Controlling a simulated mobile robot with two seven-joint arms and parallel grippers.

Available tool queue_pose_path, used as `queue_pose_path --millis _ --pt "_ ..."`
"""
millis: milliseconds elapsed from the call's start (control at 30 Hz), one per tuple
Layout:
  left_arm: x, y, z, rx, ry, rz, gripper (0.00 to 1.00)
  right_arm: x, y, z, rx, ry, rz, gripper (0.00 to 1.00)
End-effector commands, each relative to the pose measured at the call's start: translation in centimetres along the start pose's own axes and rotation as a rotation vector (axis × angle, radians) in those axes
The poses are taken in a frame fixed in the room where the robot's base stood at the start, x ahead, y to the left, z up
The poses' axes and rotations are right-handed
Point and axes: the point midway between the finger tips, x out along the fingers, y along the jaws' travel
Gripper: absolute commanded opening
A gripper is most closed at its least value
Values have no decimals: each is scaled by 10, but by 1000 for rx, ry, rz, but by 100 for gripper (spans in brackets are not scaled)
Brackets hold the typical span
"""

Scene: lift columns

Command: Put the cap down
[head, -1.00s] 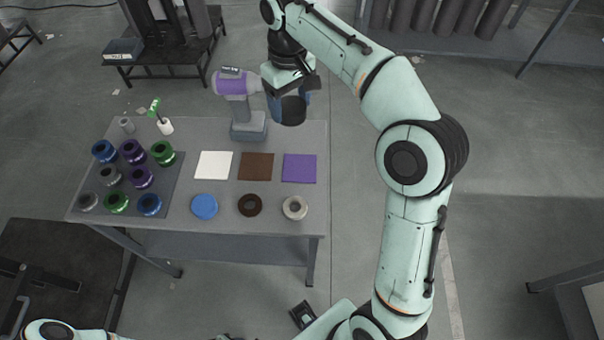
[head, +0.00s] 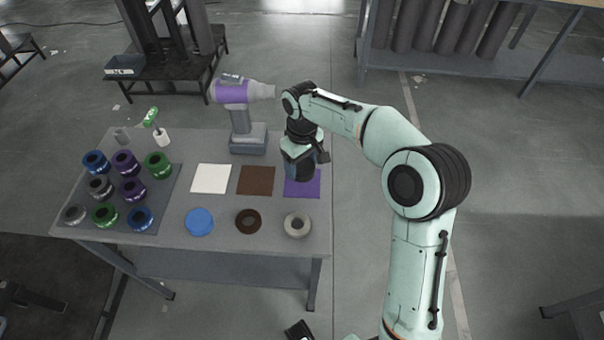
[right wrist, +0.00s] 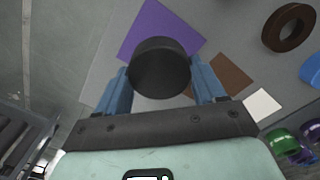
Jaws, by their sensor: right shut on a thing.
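A black round cap (right wrist: 160,68) is held between the blue fingers of my right gripper (right wrist: 162,88), which is shut on it. In the head view the right gripper (head: 302,166) is over the far part of the purple square (head: 303,187) at the table's right end, with the dark cap (head: 304,172) below it. The purple square (right wrist: 150,30) shows behind the cap in the wrist view. I cannot tell whether the cap touches it. My left gripper is not in view.
A brown square (head: 255,181) and a white square (head: 211,178) lie left of the purple one. A blue disc (head: 200,222), a brown ring (head: 238,222) and a pale ring (head: 287,226) lie in front. A purple-grey drill (head: 240,122) stands behind; several coloured spools are at left.

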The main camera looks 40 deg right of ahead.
Motion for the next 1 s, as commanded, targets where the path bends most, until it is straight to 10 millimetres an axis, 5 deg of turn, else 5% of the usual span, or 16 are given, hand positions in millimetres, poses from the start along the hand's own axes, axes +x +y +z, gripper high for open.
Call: queue_pose_path --millis 333,733,767,800,1000 --pt "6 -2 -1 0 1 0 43 42 0 1 -1 -2 0 33" --pt "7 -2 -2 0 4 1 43 47 0 0 0 -1 0 33" --pt "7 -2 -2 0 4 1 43 47 0 0 0 -1 0 76" --pt "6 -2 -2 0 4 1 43 46 0 0 0 -1 0 89" --pt "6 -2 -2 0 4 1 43 46 0 0 0 -1 0 95"
